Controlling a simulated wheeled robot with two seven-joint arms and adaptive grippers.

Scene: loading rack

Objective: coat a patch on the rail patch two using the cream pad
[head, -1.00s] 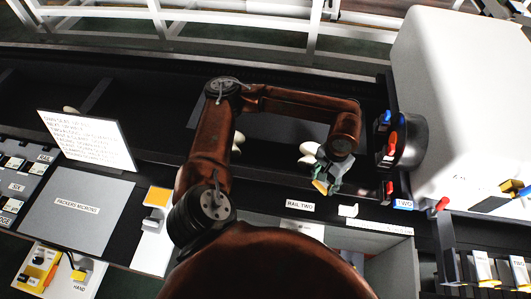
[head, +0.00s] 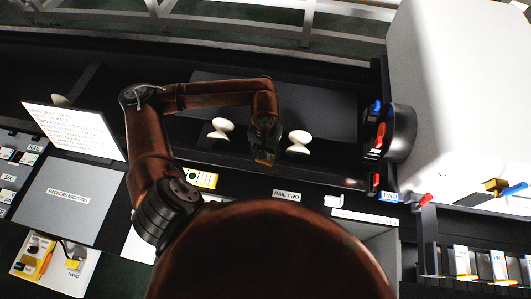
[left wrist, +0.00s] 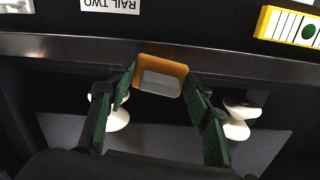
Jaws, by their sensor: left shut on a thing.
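My left gripper (head: 264,158) hangs over the dark trough between two white spool-shaped pieces, the left one (head: 222,128) and the right one (head: 298,140). In the left wrist view, its green-padded fingers (left wrist: 161,92) are shut on a small orange-edged block with a pale grey face, seemingly the cream pad (left wrist: 160,78). In the head view the pad is mostly hidden by the gripper. The rail's label "RAIL TWO" (head: 287,195) is on the near ledge, and also shows in the left wrist view (left wrist: 110,4). I cannot make out patch two itself or any contact. My right gripper is not in view.
A yellow-edged card (head: 201,179) is on the near ledge, also seen in the left wrist view (left wrist: 290,26). A white sign (head: 75,130) stands at the left. A large white housing (head: 455,100) and a dark round part (head: 400,133) bound the right. The trough's far side is clear.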

